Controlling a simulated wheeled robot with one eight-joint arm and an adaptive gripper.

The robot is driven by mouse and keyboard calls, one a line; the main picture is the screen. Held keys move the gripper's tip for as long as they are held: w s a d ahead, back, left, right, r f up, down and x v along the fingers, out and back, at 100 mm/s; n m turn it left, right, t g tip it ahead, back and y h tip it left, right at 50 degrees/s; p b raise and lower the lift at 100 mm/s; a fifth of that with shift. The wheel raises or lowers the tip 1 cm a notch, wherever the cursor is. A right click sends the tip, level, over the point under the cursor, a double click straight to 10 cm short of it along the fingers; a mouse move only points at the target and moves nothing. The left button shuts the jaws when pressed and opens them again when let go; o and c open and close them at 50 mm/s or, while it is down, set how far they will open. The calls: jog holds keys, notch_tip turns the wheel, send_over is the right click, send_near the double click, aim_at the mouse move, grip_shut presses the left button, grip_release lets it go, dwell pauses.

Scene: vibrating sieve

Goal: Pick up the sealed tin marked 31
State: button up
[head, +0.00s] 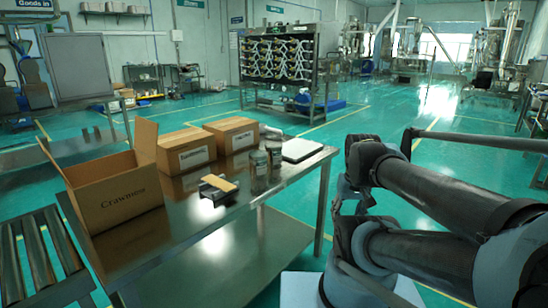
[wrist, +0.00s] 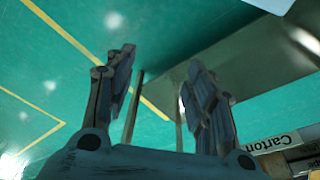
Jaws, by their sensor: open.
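Two small cylindrical containers stand close together on the steel table in the head view, a front one (head: 259,170) and a rear one (head: 274,157). Their markings are too small to read, so I cannot tell which is marked 31. My gripper (wrist: 157,65) is open and empty in the wrist view, its two fingers apart over green floor and a grey surface. Neither container shows in the wrist view. In the head view my arm comes in from the right, beside the table; the gripper's fingers are not clear there.
The steel table (head: 222,221) also holds an open carton (head: 118,205), two closed cartons (head: 187,153) (head: 232,134), a small dark item with a tan top (head: 218,186), and a white-topped flat item (head: 302,149). A roller conveyor (head: 40,262) stands left.

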jog(key=o, duration=0.5)
jog(key=shift+n, duration=0.5)
jog(key=w+a+r, duration=0.1)
jog(key=w+r, duration=0.3)
jog(key=w+a+r, duration=0.1)
jog(key=w+r, duration=0.1)
jog(key=shift+w+a+r, duration=0.1)
jog(key=shift+a, duration=0.2)
jog(key=shift+o, duration=0.2)
notch_tip(320, 180, up, 12)
jog(key=r+n+t+y, duration=0.1)
jog(key=n+t+y, duration=0.1)
jog(key=n, duration=0.2)
send_over(274, 144)
jog(key=s+d, duration=0.2)
jog(key=s, duration=0.2)
jog(key=x, duration=1.1)
jog(key=shift+f, duration=0.45)
jog(key=shift+s+x, duration=0.25)
jog(key=shift+x, duration=1.05)
jog(key=shift+s+x, duration=0.25)
jog(key=shift+x, duration=1.05)
